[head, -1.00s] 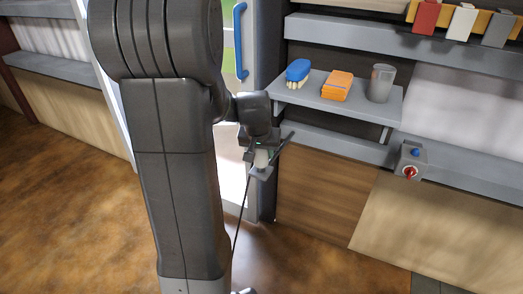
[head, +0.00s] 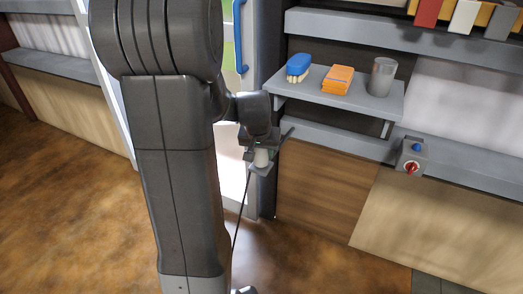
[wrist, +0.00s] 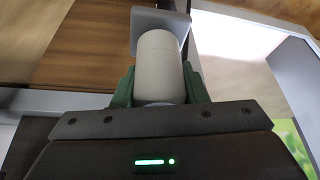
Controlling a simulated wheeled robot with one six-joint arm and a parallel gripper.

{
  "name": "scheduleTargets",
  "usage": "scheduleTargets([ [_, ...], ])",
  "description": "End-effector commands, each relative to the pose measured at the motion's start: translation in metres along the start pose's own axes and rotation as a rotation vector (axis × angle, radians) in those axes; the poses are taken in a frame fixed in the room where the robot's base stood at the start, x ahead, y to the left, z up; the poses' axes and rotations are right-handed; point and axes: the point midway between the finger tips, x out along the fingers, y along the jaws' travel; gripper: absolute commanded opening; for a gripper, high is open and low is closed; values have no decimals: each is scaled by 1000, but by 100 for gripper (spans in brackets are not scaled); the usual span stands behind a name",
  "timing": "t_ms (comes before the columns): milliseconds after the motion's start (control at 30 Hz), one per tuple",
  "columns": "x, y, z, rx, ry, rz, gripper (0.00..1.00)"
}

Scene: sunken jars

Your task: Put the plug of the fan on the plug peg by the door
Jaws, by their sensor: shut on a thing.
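My gripper (head: 262,150) is shut on the plug, a pale cylinder (head: 262,158), beside the door frame. In the wrist view the plug (wrist: 158,62) sits between the green fingers of my gripper (wrist: 160,88). A grey square plate (wrist: 150,20) shows at the plug's far end; I cannot tell whether it belongs to the plug. A thin dark cable (head: 239,215) hangs from there toward the floor. A thin dark rod (head: 288,133) sticks out just right of my gripper; I cannot tell whether it is the plug peg. The fan is not clearly visible.
The door has a blue handle (head: 238,38).

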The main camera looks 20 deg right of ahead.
Motion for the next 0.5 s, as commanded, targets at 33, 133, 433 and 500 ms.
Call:
scheduleTargets([
  [33, 0, 0, 0, 0, 1, 0, 12],
  [133, 2, 0, 1, 0, 1, 0, 12],
  [433, 5, 0, 2, 0, 1, 0, 12],
  [500, 5, 0, 2, 0, 1, 0, 49],
])
